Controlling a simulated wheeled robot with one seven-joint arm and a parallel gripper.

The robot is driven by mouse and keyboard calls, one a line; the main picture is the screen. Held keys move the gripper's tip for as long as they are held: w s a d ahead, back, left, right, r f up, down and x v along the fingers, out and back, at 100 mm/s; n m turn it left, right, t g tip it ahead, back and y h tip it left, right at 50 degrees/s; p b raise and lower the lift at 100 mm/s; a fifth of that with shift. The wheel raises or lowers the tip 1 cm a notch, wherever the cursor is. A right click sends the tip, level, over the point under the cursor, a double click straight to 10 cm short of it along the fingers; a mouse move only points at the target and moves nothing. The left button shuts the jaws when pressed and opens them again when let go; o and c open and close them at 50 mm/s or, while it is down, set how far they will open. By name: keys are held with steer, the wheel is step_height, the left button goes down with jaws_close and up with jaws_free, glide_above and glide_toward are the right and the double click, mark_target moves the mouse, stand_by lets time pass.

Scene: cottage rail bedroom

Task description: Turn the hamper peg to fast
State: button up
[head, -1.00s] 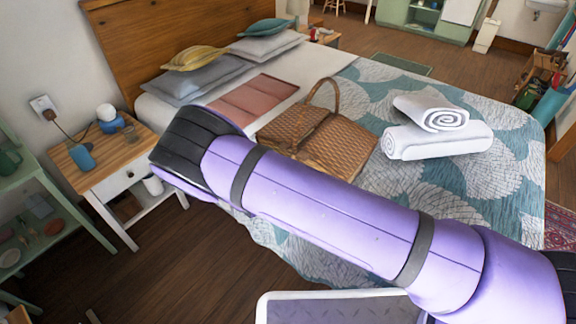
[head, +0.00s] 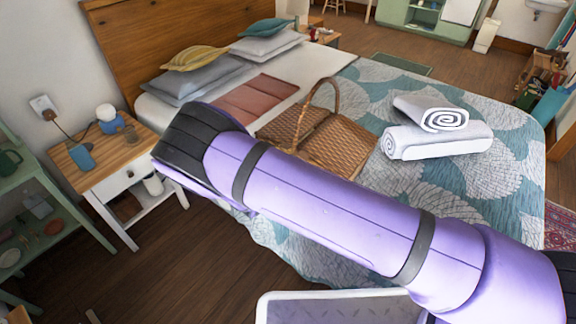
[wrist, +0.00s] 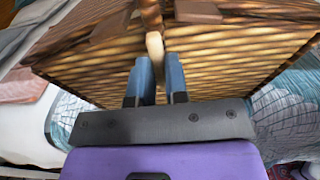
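The hamper (head: 342,146) is a brown wicker basket with an arched handle, resting on the bed. In the wrist view its woven side (wrist: 90,70) fills much of the picture. A pale wooden peg (wrist: 155,48) stands out from that side, below a darker brown strap or handle end. My gripper (wrist: 157,72) has two blue fingers, one on each side of the peg, close together with the peg filling the narrow gap. It looks shut on the peg. In the head view my arm hides the fingers, the peg and the near side of the hamper.
The bed's patterned blanket (head: 425,190) surrounds the hamper. Rolled white towels (head: 437,140) lie to its right and a folded pink cloth (head: 252,98) to its left. A nightstand (head: 95,152) stands left of the bed, with bare floor in front.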

steer(key=o, duration=0.4)
steer(key=shift+c, duration=0.2)
steer(key=shift+s, duration=0.1)
steer(key=v, duration=1)
steer(key=shift+s+a, duration=0.25)
steer(key=shift+a, duration=0.05)
